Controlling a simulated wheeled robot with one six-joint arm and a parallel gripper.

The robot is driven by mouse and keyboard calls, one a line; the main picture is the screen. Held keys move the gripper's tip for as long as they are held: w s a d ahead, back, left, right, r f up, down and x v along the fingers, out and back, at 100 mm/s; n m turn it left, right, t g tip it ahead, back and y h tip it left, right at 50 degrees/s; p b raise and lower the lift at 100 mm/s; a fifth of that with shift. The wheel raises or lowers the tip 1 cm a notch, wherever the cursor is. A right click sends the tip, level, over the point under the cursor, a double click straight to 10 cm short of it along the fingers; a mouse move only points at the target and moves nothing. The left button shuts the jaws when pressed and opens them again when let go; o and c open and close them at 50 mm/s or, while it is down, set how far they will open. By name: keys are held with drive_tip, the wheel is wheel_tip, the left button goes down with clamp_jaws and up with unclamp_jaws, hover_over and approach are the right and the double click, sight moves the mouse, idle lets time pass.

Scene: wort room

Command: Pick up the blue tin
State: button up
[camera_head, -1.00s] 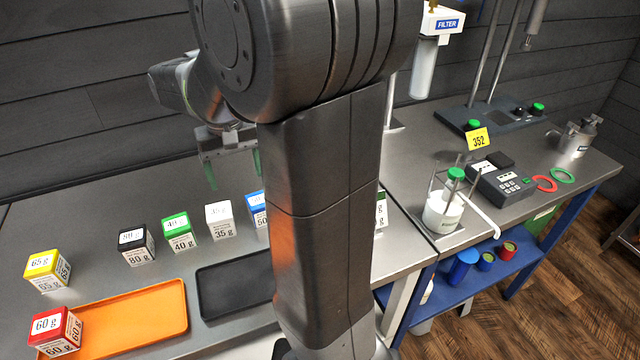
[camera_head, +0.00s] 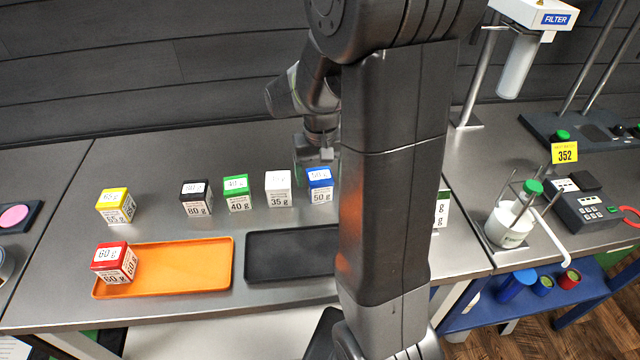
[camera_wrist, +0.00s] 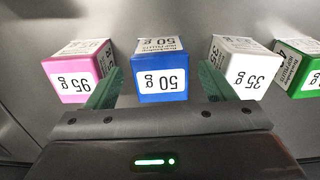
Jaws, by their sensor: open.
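The blue tin (camera_head: 320,184) is a small cube with a white label reading 50 g. It stands at the right end of a row of tins in the head view, just left of my arm. In the wrist view the blue tin (camera_wrist: 160,72) stands ahead of my gripper (camera_wrist: 160,92), roughly centred between the two green fingertips. My gripper is open and holds nothing. In the head view my gripper (camera_head: 310,168) is behind the blue tin and partly hidden by it and by my arm. I cannot tell whether the fingers reach down beside the tin.
A white 35 g tin (camera_wrist: 240,68) and a pink 95 g tin (camera_wrist: 80,72) flank the blue one closely. Green (camera_head: 237,194), black (camera_head: 196,198) and yellow (camera_head: 116,206) tins stand further left. A red tin (camera_head: 114,263) sits on the orange tray (camera_head: 190,265). A black tray (camera_head: 290,256) is empty where visible.

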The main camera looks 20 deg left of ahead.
sight(320, 176)
drive_tip(key=shift+a+f, duration=0.1)
drive_tip(key=shift+f, duration=1.65)
drive_tip(key=c, duration=1.1)
